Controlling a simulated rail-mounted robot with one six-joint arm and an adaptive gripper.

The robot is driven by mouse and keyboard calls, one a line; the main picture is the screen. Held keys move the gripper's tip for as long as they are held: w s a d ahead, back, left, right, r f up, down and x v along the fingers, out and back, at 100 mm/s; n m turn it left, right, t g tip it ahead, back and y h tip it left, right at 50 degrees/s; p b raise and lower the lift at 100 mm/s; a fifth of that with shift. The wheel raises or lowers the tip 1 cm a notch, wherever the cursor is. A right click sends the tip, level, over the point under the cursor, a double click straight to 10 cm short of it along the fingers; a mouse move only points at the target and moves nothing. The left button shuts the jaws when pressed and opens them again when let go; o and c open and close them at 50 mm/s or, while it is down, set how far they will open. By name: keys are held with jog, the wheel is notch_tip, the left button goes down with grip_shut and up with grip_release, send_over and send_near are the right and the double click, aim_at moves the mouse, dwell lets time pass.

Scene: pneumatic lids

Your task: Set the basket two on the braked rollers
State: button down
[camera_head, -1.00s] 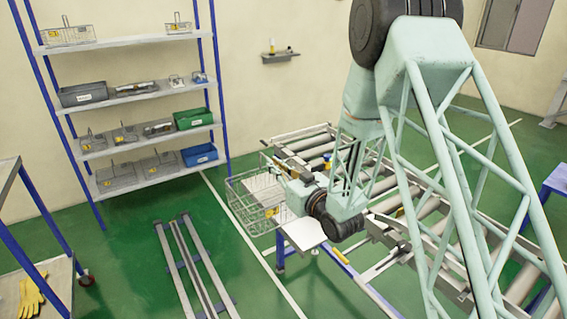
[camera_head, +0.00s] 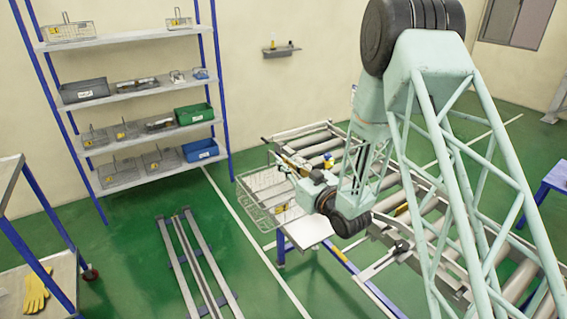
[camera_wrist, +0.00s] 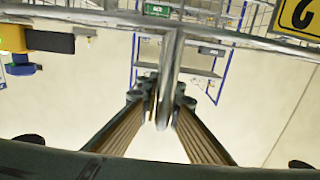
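A wire basket (camera_head: 262,187) hangs from my gripper (camera_head: 290,165) at the left end of the roller conveyor. A small yellow tag (camera_head: 281,208) is on its near side. In the wrist view, my gripper (camera_wrist: 163,105) is shut on a round metal bar of the basket (camera_wrist: 168,60). A yellow plate (camera_wrist: 298,16) with a black digit is cut off at the top right there. The rollers (camera_head: 325,148) lie right of and behind the basket, partly hidden by my arm. I cannot tell the gap between basket and rollers.
A white plate (camera_head: 308,231) sits at the conveyor's near left corner, close by the basket. A blue-posted shelf (camera_head: 140,99) with baskets and bins stands at the back left. Metal rails (camera_head: 190,262) lie on the open green floor. A wall ledge (camera_head: 282,52) is behind.

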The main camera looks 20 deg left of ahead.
jog(key=c, duration=2.9)
grip_release()
jog(key=shift+o, duration=0.2)
jog(key=shift+s+d, duration=0.1)
jog(key=shift+d, duration=0.05)
jog(key=v, duration=1.1)
jog(key=shift+s+d+b, duration=0.2)
jog(key=shift+d+b, duration=0.1)
jog(key=shift+o, duration=0.4)
jog(key=shift+r, duration=0.1)
